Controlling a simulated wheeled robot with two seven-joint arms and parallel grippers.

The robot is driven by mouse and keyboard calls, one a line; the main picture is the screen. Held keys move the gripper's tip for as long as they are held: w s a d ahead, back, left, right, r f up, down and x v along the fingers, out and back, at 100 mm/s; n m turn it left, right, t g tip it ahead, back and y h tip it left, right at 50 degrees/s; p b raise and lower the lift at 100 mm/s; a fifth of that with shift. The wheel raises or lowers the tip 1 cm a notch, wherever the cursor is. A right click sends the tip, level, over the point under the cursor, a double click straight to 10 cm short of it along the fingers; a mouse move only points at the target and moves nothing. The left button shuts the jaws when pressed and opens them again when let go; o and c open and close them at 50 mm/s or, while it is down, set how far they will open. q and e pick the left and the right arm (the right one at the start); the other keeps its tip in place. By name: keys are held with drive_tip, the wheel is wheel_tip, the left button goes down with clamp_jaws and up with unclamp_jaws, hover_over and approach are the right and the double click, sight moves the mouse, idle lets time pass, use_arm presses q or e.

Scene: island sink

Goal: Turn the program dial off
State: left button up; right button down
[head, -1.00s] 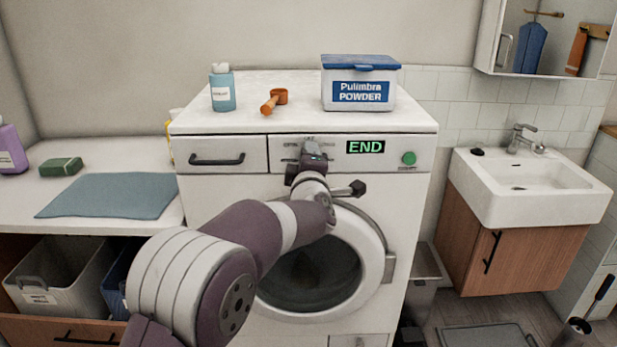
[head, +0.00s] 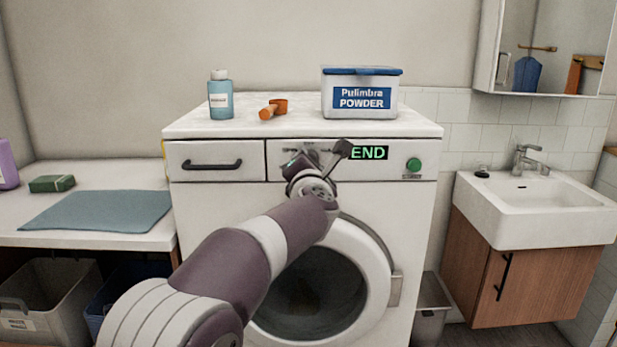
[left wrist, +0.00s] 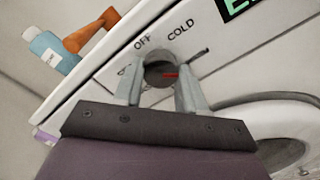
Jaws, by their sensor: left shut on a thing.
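The washing machine (head: 225,215) has a control panel with a display (head: 369,153) reading END. My left gripper (head: 309,163) is at the panel and hides the dial in the head view. In the left wrist view, the grey round dial (left wrist: 158,73) sits between the two fingers of my left gripper (left wrist: 160,80), which are shut on it. The dial's red pointer points to the right in that view, away from the OFF label (left wrist: 142,41). My right gripper is not in view.
A green button (head: 414,164) is right of the display. The round door (head: 387,265) is below my arm. A sink (head: 530,205) is at right.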

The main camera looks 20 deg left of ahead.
use_arm(q)
drive_tip(key=n+b, duration=1.2)
drive_tip(key=n, duration=1.3)
drive_tip(key=shift+d+r, duration=0.1)
drive_tip(key=shift+d, duration=0.05)
drive_tip(key=shift+n, duration=0.3)
drive_tip(key=o, duration=1.1)
drive_tip(key=shift+w, duration=0.1)
drive_tip(key=shift+c, duration=0.2)
